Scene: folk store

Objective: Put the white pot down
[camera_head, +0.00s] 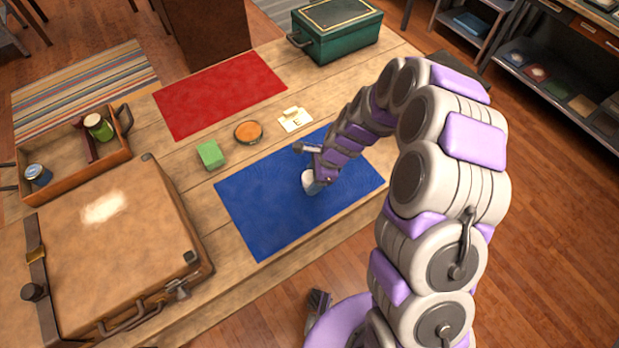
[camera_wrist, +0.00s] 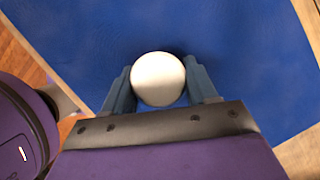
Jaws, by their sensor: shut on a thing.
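The white pot (camera_wrist: 158,79) sits between the two fingers of my gripper (camera_wrist: 160,88) in the wrist view, seen from above as a pale round shape. My gripper is shut on it. In the head view a small part of the white pot (camera_head: 308,180) shows below my gripper (camera_head: 312,184), over the blue mat (camera_head: 262,205). The mat fills most of the wrist view behind the pot. I cannot tell whether the pot touches the mat.
A red mat (camera_head: 220,93), green block (camera_head: 210,154), orange-topped round dish (camera_head: 248,132) and small cards (camera_head: 296,120) lie nearby. A brown suitcase (camera_head: 130,240) and wooden tray (camera_head: 62,186) with jars are at left. A green box (camera_head: 338,35) stands behind. The blue mat's left part is clear.

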